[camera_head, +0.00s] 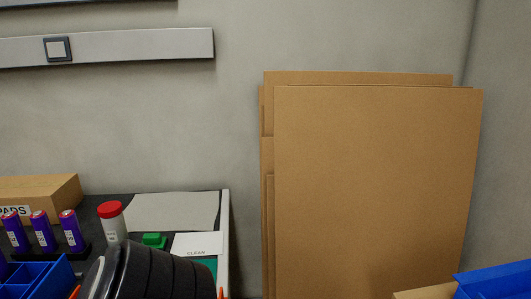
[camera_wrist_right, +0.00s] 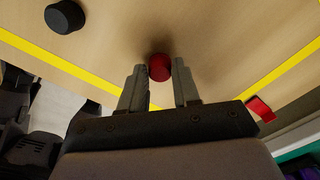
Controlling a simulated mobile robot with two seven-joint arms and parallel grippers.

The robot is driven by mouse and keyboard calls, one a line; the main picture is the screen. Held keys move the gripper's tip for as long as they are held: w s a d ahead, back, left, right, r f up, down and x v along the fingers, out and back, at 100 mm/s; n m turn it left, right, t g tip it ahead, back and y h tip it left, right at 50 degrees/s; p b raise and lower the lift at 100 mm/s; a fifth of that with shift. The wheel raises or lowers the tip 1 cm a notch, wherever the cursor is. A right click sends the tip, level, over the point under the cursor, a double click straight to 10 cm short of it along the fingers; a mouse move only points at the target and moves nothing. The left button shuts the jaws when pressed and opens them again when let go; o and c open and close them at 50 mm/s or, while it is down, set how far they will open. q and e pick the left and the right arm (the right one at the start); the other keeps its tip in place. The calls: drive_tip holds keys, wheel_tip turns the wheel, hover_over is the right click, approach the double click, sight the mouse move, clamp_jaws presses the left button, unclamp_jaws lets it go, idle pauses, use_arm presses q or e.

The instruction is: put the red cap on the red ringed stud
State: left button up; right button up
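In the right wrist view, a round red cap (camera_wrist_right: 160,68) sits between the two fingertips of my right gripper (camera_wrist_right: 160,76). Both fingers appear to touch its sides, so the gripper looks shut on it. A wooden tabletop (camera_wrist_right: 110,45) lies beyond the cap, with a soft shadow near it; the height of the cap above the top is hard to tell. The red ringed stud is not in view. My left gripper is not in view.
A black round cap (camera_wrist_right: 65,17) and a red block-like piece (camera_wrist_right: 260,108) lie near yellow tape lines (camera_wrist_right: 285,62). In the head view, a side bench holds a red-lidded bottle (camera_head: 113,224), purple cylinders (camera_head: 73,230) and a blue bin (camera_head: 45,282). Cardboard sheets (camera_head: 375,185) lean on the wall.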

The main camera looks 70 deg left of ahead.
drive_tip(key=shift+r, duration=0.1)
wheel_tip(320, 180, up, 5)
drive_tip(key=p, duration=0.3)
drive_tip(key=shift+p, duration=0.4)
